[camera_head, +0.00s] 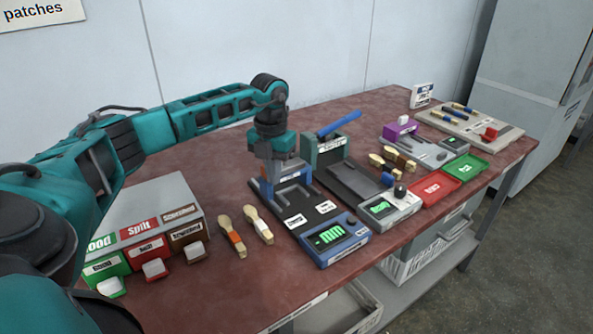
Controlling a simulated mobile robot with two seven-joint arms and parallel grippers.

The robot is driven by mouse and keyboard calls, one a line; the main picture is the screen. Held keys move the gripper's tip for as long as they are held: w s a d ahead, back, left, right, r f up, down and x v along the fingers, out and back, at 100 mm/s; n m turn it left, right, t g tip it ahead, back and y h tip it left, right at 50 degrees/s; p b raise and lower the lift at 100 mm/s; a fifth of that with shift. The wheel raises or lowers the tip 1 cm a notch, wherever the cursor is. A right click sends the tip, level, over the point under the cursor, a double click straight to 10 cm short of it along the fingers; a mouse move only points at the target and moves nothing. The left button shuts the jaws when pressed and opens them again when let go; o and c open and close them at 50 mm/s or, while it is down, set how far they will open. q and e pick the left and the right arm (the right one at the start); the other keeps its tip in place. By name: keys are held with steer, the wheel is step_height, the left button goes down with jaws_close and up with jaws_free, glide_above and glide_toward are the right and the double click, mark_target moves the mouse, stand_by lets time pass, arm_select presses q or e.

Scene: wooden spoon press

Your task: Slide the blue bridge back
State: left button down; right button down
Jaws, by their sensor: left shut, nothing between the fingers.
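My left gripper (271,172) points down at the bridge's left part and is shut with nothing held. Its fingertips partly overlap the bridge, so I cannot tell whether they touch it. A blue unit with a green display (328,237) is at the front end of the bed. My right gripper is not in view.
Two wooden spoons (260,226) lie left of the bed. Labelled bins (150,245) stand further left. A grey press with a blue lever (340,123) is close on the right. Red and green trays (434,188) lie beyond. The front table strip is clear.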

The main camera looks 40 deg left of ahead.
arm_select(q)
steer(key=shift+w+a, duration=0.25)
steer(key=shift+a, duration=0.55)
steer(key=shift+w+a, duration=0.2)
steer(key=shift+a, duration=0.6)
steer(key=shift+w+a, duration=0.25)
steer(key=shift+a, duration=0.55)
steer(key=shift+d, duration=0.15)
steer(key=shift+s+d+r+p, duration=0.1)
steer(key=shift+s+d+p, duration=0.1)
steer(key=shift+d+p, duration=0.3)
step_height(320, 180, up, 5)
steer(key=p, duration=0.4)
steer(key=shift+p, duration=0.35)
steer(key=shift+r+p, duration=0.3)
steer(key=shift+r, duration=0.65)
steer(key=shift+f, duration=0.1)
